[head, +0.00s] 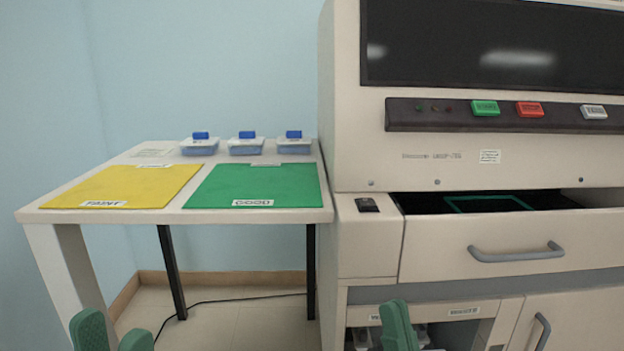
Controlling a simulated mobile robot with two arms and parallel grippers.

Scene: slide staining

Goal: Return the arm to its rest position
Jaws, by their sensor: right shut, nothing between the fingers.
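My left gripper (113,335) shows at the bottom left edge as two green fingertips with a gap between them. It is open, and nothing shows between its fingers. It appears in front of the white table's left leg. My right gripper (397,325) shows at the bottom, right of centre, as green fingertips close together. It is shut and empty, in front of the machine's lower compartment. The arms themselves are out of view below.
A white table (300,215) bears a yellow mat (125,186), a green mat (255,183) and three blue-lidded containers (247,146). The large staining machine (350,100) stands at right, its drawer (440,245) partly open. Floor shows below the table.

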